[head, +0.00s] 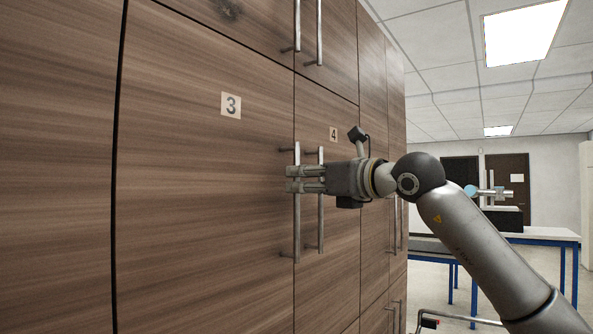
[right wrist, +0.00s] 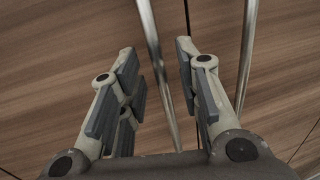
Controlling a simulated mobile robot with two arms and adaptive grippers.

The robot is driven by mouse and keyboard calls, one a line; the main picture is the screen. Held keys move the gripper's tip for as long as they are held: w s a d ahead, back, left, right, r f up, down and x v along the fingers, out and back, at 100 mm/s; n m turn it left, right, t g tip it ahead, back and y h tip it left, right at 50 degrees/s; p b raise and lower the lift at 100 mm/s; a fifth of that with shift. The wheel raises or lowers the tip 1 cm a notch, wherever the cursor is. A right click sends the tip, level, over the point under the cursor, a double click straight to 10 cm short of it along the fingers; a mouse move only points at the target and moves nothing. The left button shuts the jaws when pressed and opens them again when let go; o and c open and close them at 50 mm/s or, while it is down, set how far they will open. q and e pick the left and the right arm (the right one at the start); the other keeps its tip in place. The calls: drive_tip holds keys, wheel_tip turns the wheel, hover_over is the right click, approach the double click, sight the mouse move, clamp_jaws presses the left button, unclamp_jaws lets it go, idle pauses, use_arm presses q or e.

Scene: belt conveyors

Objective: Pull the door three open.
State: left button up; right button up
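Door three (head: 200,190) is a brown wood-grain cabinet door with a "3" label (head: 231,105). It looks shut, flush with its neighbours. Its upright metal bar handle (head: 297,235) is at the door's right edge. My right gripper (head: 291,180) is at the middle of this handle. In the right wrist view its two fingers (right wrist: 160,80) are apart, with a metal bar (right wrist: 150,30) between them. The fingers do not appear closed on the bar. A second bar (right wrist: 247,50) is outside the right finger. My left gripper is not in view.
Door four (head: 340,190) is just to the right, with its handle (head: 321,225) close beside door three's. More doors with handles are above and below. Farther back are a blue-legged table (head: 545,238) and a brown room door (head: 508,180).

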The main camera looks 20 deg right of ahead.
drive_tip(key=shift+p+x, duration=0.3)
drive_tip(key=shift+x, duration=0.95)
clamp_jaws()
